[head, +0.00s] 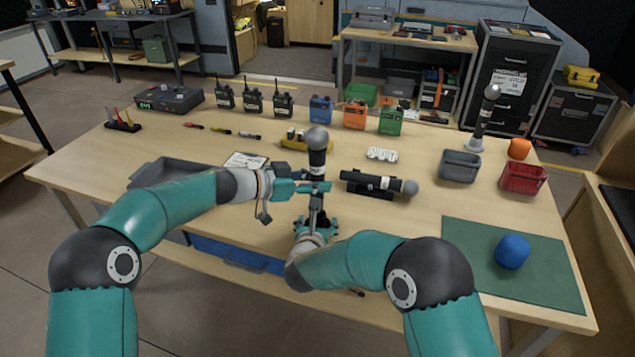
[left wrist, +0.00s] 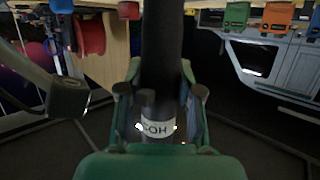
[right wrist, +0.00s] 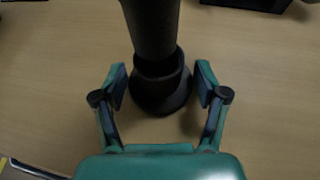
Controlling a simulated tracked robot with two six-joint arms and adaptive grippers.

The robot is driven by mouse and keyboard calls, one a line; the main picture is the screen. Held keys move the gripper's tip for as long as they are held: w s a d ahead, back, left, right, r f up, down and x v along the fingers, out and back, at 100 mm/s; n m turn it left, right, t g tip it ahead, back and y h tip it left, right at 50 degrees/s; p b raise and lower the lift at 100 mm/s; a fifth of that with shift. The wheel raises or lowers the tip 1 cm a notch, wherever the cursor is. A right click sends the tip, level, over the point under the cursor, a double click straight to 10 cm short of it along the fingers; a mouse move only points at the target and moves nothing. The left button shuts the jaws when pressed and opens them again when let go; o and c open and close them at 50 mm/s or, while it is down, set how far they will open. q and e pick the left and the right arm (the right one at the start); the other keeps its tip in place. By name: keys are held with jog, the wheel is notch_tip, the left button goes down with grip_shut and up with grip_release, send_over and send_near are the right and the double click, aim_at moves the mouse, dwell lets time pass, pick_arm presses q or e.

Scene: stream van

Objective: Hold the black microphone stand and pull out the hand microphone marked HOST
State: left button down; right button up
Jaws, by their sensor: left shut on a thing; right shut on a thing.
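The hand microphone (head: 317,158), black with a grey ball head and a pale band, stands upright at the table's front middle. My left gripper (head: 312,188) is shut on its lower body. In the left wrist view the dark microphone body (left wrist: 162,45) runs between the fingers, its white label (left wrist: 157,128) partly readable as HOST. My right gripper (head: 315,226) is below, shut on the dark microphone stand (head: 316,203). In the right wrist view the stand (right wrist: 160,92) is between the fingers.
Another black microphone (head: 382,183) lies in a cradle just right. A further microphone (head: 487,108) stands upright at the back right. A grey tray (head: 165,172) is left. A blue ball (head: 513,251) rests on a green mat (head: 460,240). Several radios and small boxes line the back.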

pick_arm(q)
jog(key=shift+r, duration=1.5)
pick_arm(e)
jog(key=o, duration=1.3)
jog(key=shift+c, duration=0.2)
jog(key=shift+s, duration=0.1)
